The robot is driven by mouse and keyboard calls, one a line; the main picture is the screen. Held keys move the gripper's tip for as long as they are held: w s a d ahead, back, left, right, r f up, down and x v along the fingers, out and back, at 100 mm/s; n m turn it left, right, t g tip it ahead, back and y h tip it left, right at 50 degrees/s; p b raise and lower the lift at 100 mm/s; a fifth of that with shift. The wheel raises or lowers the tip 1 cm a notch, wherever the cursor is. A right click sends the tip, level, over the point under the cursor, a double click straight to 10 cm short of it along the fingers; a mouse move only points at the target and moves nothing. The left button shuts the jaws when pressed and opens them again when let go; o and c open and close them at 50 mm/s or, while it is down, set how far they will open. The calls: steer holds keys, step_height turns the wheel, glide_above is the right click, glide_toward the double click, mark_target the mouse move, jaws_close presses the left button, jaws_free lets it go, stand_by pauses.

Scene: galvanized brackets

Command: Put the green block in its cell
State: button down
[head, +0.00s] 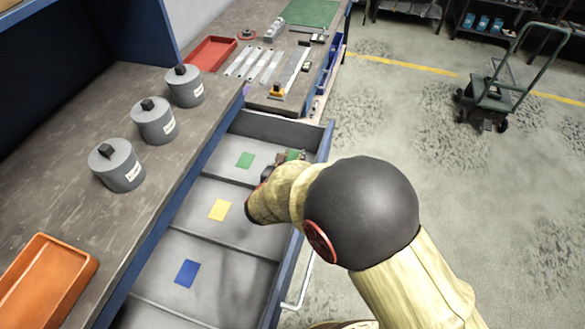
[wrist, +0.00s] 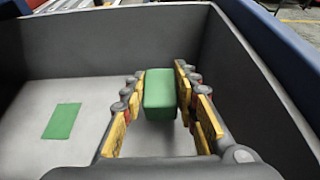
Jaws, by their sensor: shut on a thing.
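The green block (wrist: 160,92) is held upright between the yellow-padded fingers of my gripper (wrist: 160,112). In the head view the green block (head: 293,155) shows only in part, beside my gripper (head: 278,166), with my arm in front. Both are at the right side of the drawer's far cell (head: 222,170), whose floor bears a green patch (head: 245,160). The green patch (wrist: 62,121) lies left of the block in the wrist view. I cannot tell whether the block touches the cell floor.
The open drawer has nearer cells with a yellow patch (head: 219,210) and a blue patch (head: 187,273). Low dividers and the drawer walls surround the gripper. Several grey canisters (head: 153,121) and an orange tray (head: 42,283) stand on the bench at left.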

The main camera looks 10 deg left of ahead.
steer(key=shift+f+b, duration=0.75)
steer(key=shift+f, duration=1.4)
steer(key=shift+f, duration=0.2)
steer(key=c, duration=1.4)
jaws_free()
steer(key=shift+r, duration=0.25)
steer(key=p+v, duration=0.3)
steer(key=v, duration=0.9)
steer(key=shift+d, duration=0.1)
